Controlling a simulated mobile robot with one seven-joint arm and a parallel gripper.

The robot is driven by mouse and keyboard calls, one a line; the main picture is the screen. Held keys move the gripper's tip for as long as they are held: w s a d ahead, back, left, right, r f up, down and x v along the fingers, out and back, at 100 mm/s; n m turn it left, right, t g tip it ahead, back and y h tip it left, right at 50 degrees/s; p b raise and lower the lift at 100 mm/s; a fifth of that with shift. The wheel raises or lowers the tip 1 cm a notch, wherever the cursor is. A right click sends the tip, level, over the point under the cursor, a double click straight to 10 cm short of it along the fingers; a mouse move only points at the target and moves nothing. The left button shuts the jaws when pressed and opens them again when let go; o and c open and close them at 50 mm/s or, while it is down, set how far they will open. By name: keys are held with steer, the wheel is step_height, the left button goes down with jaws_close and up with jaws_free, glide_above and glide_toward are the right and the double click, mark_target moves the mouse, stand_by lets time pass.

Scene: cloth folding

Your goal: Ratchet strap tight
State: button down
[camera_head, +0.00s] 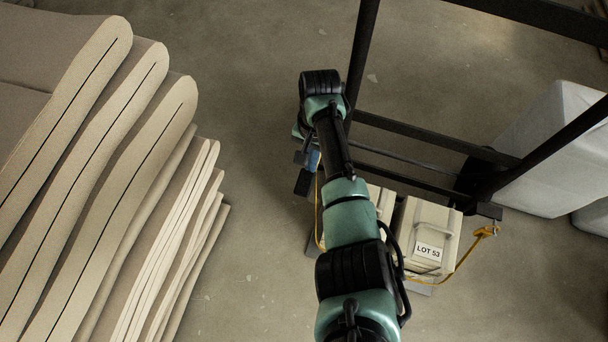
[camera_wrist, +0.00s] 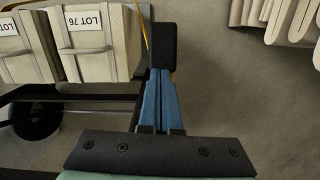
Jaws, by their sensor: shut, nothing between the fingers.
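A yellow strap (camera_head: 456,267) runs along the lower front of the pale crate marked LOT 53 (camera_head: 420,231) and up to a bunched yellow end or fitting (camera_head: 487,231) at the cart's corner. Whether that fitting is the ratchet is too small to tell. More strap shows left of my arm, and a short length shows in the wrist view (camera_wrist: 142,21) beside the crate marked LOT 76 (camera_wrist: 98,40). My gripper (camera_head: 303,183) is shut and empty, left of the crates. In the wrist view its blue fingers and black tips (camera_wrist: 163,46) are together, right of that crate. My arm hides part of the load.
A black cart frame (camera_head: 435,139) with bars and uprights stands around and behind the crates. White wrapped blocks (camera_head: 548,150) stand at the right. A large stack of folded beige cloth (camera_head: 95,190) fills the left. Bare concrete floor (camera_head: 255,80) lies between stack and cart.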

steer(key=shift+r, duration=0.1)
step_height(320, 180, up, 13)
steer(key=w+p, duration=0.1)
steer(key=p, duration=0.5)
steer(key=shift+d+p, duration=0.25)
steer(key=shift+p, duration=0.15)
steer(key=shift+w, duration=0.1)
